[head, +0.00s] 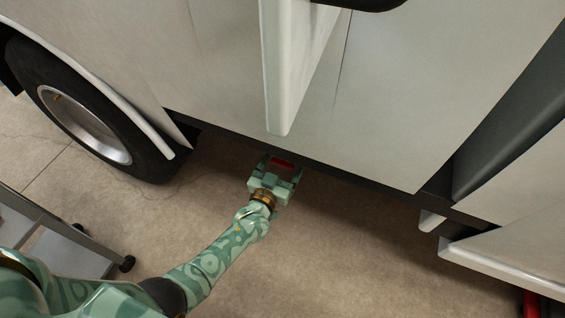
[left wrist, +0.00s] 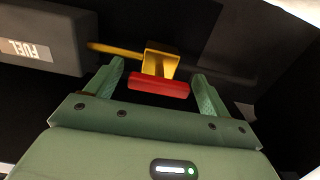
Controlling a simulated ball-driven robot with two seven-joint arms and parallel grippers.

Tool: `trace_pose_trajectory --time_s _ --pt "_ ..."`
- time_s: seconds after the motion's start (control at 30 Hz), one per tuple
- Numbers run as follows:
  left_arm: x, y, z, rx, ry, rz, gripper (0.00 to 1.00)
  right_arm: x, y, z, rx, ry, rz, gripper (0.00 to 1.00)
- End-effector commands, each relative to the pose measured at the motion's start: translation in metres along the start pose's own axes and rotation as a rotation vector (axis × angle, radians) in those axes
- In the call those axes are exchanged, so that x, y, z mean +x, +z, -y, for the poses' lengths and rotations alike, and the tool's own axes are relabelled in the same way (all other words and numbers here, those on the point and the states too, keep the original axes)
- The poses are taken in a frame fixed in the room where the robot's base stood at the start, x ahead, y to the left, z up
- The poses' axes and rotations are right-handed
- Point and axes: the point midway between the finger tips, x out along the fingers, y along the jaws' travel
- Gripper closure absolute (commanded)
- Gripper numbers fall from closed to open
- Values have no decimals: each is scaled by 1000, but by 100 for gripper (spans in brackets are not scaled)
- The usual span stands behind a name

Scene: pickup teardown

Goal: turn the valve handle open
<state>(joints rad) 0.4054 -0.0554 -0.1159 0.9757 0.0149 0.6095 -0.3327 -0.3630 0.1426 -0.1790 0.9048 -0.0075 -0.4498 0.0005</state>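The valve handle is a red bar (left wrist: 158,87) on a yellow bracket (left wrist: 160,64), seen in the left wrist view under the truck. In the head view the red handle (head: 283,162) shows just below the truck's lower edge. My left gripper (head: 281,168) reaches in from the left, at the truck's sill. In the left wrist view its two fingers (left wrist: 157,85) are apart, one on each side of the red handle, with visible gaps on both sides. Whether the handle is fully between the fingertips in depth is hard to tell. My right gripper is not in view.
A dark box labelled FUEL (left wrist: 40,50) and a yellow pipe (left wrist: 112,49) are near the valve. The truck's side panel (head: 380,110) and open door (head: 290,70) hang above my arm. A wheel (head: 95,120) and a grey cart (head: 50,245) stand left.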

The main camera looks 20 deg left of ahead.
Motion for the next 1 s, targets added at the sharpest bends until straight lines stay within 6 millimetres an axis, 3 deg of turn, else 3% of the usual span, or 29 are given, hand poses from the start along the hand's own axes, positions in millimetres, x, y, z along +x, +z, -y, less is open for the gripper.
trace_pose_trajectory --time_s 0.27,0.43,0.8,1.0 --pt "1 -2 0 2 0 -4 16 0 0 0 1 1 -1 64" --pt "-13 -5 0 4 1 -5 16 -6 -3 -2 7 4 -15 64" --pt "-109 -6 0 2 1 -5 16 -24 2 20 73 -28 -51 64" --pt "-147 -3 0 3 0 -4 16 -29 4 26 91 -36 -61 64"
